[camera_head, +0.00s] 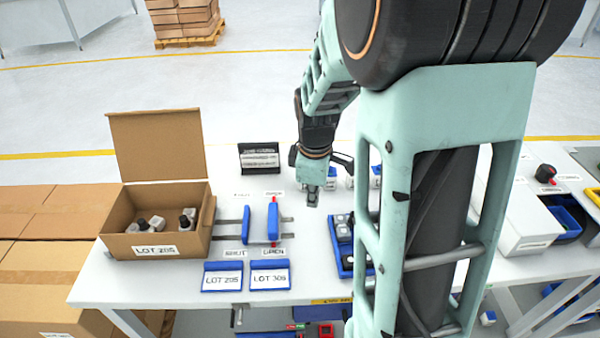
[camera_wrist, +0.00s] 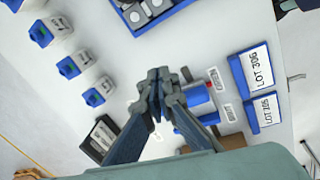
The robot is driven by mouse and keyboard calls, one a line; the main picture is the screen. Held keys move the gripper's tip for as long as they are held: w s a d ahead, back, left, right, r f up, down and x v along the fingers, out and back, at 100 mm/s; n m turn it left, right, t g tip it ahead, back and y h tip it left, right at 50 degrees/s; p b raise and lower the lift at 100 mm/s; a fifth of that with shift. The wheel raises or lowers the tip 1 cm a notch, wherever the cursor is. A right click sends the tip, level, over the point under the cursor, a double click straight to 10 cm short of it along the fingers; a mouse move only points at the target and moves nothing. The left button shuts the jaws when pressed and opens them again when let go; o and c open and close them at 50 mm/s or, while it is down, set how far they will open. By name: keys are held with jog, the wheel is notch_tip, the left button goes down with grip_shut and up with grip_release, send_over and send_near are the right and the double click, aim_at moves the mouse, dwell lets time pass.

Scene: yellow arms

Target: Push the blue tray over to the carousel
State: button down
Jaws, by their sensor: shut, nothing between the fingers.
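The blue tray (camera_head: 346,272) lies on the white table, holding several grey parts. My arm hides its right side in the head view. In the wrist view the tray (camera_wrist: 138,33) is at the top, cut off by the frame edge. My gripper (camera_head: 312,199) is above the table, to the upper left of the tray in the head view. In the wrist view its fingers (camera_wrist: 159,78) are together with nothing between them, apart from the tray. I cannot make out a carousel; my arm hides part of the table.
Two blue upright blocks (camera_head: 273,222) stand beside SHUT and OPEN labels. Blue card holders (camera_head: 222,267) lie in front. Several blue-and-white pieces (camera_wrist: 82,65) stand behind the tray. A white box (camera_head: 520,228) is right of my arm.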

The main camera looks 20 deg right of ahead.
aim_at(327, 246)
jog(key=s+f+n, duration=0.1)
jog(key=f, duration=0.2)
jog(key=s+a+f+n+g+p, duration=0.1)
jog(key=f, duration=0.3)
jog(key=s+f+n+g, duration=0.1)
jog(key=s+f, duration=0.1)
jog(key=f, duration=0.1)
jog(key=shift+a+f+y, duration=0.2)
jog(key=shift+f+y, duration=0.2)
jog(key=d, duration=0.1)
jog(key=d+p, duration=0.1)
jog(key=d, duration=0.1)
jog(key=shift+s+f, duration=0.15)
jog(key=shift+s, duration=0.2)
jog(key=shift+s+d+p, duration=0.1)
jog(key=shift+d+p, duration=0.2)
jog(key=shift+d, duration=0.15)
